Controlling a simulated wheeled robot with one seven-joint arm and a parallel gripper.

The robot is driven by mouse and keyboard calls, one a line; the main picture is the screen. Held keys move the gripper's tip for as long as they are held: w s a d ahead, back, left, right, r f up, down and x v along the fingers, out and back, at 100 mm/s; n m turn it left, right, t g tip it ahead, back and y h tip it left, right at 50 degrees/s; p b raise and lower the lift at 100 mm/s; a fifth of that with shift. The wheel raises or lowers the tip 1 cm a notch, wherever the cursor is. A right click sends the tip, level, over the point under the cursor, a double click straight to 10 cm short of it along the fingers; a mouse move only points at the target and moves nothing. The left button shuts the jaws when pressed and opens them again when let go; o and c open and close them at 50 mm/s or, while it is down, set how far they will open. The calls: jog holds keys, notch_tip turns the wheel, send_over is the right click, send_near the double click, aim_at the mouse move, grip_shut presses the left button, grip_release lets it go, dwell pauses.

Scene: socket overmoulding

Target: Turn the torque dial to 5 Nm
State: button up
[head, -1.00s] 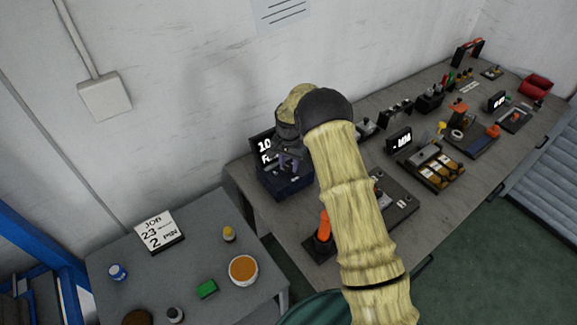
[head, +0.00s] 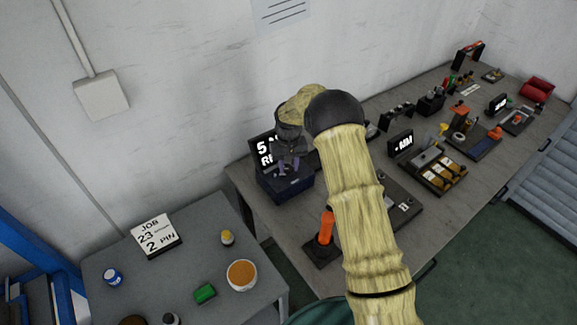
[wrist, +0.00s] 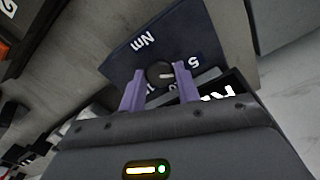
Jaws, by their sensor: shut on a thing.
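The torque dial is a small dark round knob (wrist: 159,73) with a light pointer mark, on a dark blue box (wrist: 190,30) lettered "Nm". My gripper (wrist: 160,84) has its two purple fingers on either side of the knob and is shut on it. The pointer mark points roughly toward the printed "5" on the box. In the head view my gripper (head: 284,168) is over the blue box (head: 287,190), and the knob is hidden. The display (head: 264,152) behind the box shows a "5" at the start of its top line; the rest is partly covered.
The box stands at the left end of a long grey bench (head: 250,188). An orange-handled tool (head: 326,227) stands near my forearm. Several fixtures line the bench to the right. A lower table (head: 195,262) holds a "JOB 23" sign (head: 157,233), a bowl (head: 242,275) and small containers.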

aim_at(288, 168)
jog(key=shift+w+a+r, duration=0.1)
jog(key=shift+r, duration=0.05)
jog(key=o, duration=1)
notch_tip(288, 168, up, 17)
jog(key=shift+r+b, duration=0.15)
jog(key=shift+b, duration=1.1)
jog(key=s+d+f+t, duration=0.1)
jog(key=s+d, duration=0.3)
jog(key=s, duration=0.6)
jog(key=s+d+f+m, duration=0.1)
jog(key=s+d, duration=0.4)
jog(key=s, duration=0.5)
jog(key=s+d+f+m+t, duration=0.1)
jog(key=s+d, duration=0.3)
jog(key=s, duration=0.6)
jog(key=shift+s+d+f+t, duration=0.3)
jog(key=shift+s+d, duration=0.05)
jog(key=shift+s, duration=0.05)
